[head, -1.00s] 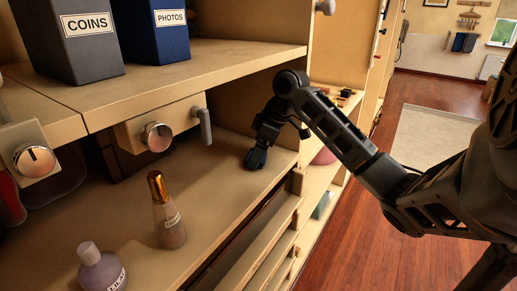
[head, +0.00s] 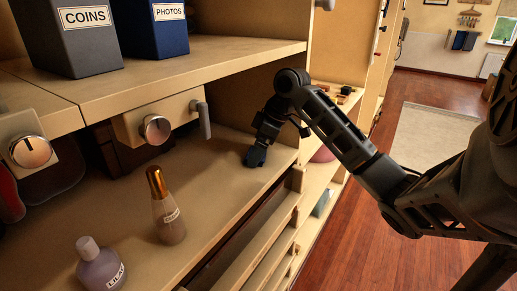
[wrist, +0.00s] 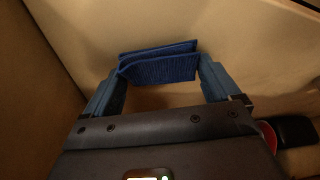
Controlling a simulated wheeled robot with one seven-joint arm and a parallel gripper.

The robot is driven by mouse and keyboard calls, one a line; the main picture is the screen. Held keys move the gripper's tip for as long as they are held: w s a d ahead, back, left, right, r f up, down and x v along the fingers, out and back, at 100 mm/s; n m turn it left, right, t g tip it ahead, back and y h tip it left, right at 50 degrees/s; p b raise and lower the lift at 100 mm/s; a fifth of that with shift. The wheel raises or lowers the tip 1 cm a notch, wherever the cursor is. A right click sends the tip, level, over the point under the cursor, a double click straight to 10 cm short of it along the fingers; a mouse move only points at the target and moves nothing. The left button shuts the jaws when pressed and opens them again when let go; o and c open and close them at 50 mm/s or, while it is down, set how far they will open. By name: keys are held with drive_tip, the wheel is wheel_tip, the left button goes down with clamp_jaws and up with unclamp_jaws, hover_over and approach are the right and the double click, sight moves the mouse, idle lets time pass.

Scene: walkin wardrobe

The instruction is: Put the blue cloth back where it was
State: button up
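The blue cloth (wrist: 160,65) is folded and shows in the wrist view at the fingertips, spanning most of the gap between them. My gripper (wrist: 159,72) has its two blue-grey fingers wide apart, one at each end of the cloth. I cannot tell whether the fingers touch its ends. In the head view my gripper (head: 255,157) is low over the right end of the shelf (head: 215,190), pointing down. The cloth cannot be told apart from the dark fingertips there.
A perfume bottle with a gold cap (head: 168,215) and a lilac bottle (head: 100,265) stand on the same shelf. Open floor (head: 350,240) lies to the right.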

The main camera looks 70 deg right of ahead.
drive_tip(key=shift+s+a+f, duration=0.1)
drive_tip(key=shift+a+f, duration=0.1)
drive_tip(key=shift+f, duration=0.6)
drive_tip(key=shift+r+p, duration=0.45)
drive_tip(key=shift+r, duration=0.1)
drive_tip(key=shift+d+r+b, duration=0.1)
drive_tip(key=shift+r+b, duration=0.15)
drive_tip(key=shift+b, duration=0.15)
drive_tip(key=s, duration=0.4)
drive_tip(key=s+d+r+b, duration=0.1)
drive_tip(key=s, duration=0.3)
drive_tip(key=s+d+b, duration=0.1)
drive_tip(key=s, duration=0.3)
drive_tip(key=shift+r, duration=0.2)
drive_tip(key=shift+s, duration=0.15)
